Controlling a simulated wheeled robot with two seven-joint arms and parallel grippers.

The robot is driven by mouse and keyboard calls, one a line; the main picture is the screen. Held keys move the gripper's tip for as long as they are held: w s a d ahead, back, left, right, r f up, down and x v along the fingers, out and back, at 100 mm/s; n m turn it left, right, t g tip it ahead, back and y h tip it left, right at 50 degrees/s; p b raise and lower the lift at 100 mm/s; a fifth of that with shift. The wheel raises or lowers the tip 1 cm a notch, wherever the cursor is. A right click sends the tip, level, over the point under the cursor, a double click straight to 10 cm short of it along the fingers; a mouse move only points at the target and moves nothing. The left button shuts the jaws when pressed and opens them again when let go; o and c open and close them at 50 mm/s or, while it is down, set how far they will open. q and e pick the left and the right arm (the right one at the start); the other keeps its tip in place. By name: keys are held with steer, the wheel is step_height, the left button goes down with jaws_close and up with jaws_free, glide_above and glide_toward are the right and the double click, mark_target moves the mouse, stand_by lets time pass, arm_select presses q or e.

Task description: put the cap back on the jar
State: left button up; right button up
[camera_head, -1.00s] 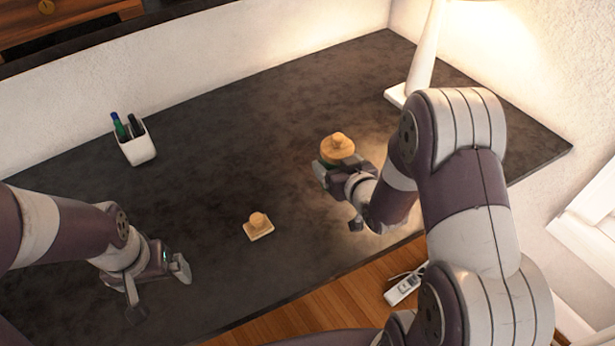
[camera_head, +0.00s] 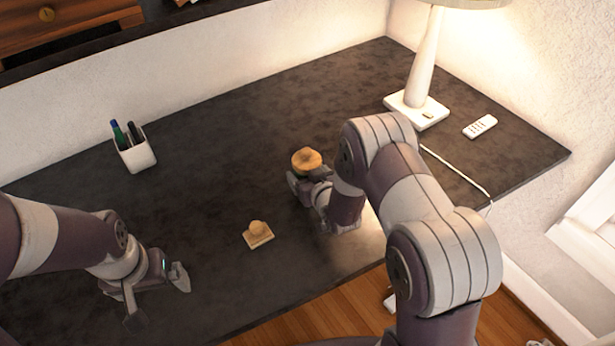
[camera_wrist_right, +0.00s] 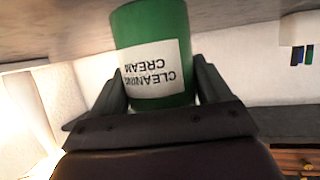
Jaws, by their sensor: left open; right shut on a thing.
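My right gripper (camera_head: 312,190) is shut on the jar. In the right wrist view, the jar (camera_wrist_right: 152,48) is green with a white "CLEANING CREAM" label and looks upside down, as does the whole scene. In the head view, a round tan top (camera_head: 306,160) shows above the right gripper; I cannot tell how it sits on the jar, whose mouth is hidden. A small square tan piece with a round knob (camera_head: 258,234) lies on the dark table, between my two grippers. My left gripper (camera_head: 158,298) is open and empty, left of that piece.
A white pen holder (camera_head: 136,153) stands at the back left of the dark table (camera_head: 225,135). A white lamp (camera_head: 418,108) stands at the back right, with a remote (camera_head: 480,127) and a cord (camera_head: 457,172) nearby. The table's middle is mostly clear.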

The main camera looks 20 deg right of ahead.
steer(key=shift+w+f, duration=0.1)
steer(key=shift+f, duration=0.45)
steer(key=shift+f, duration=0.25)
steer(key=o, duration=1.5)
steer(key=shift+c, duration=0.2)
steer(key=shift+r, duration=0.25)
steer(key=v, duration=1.2)
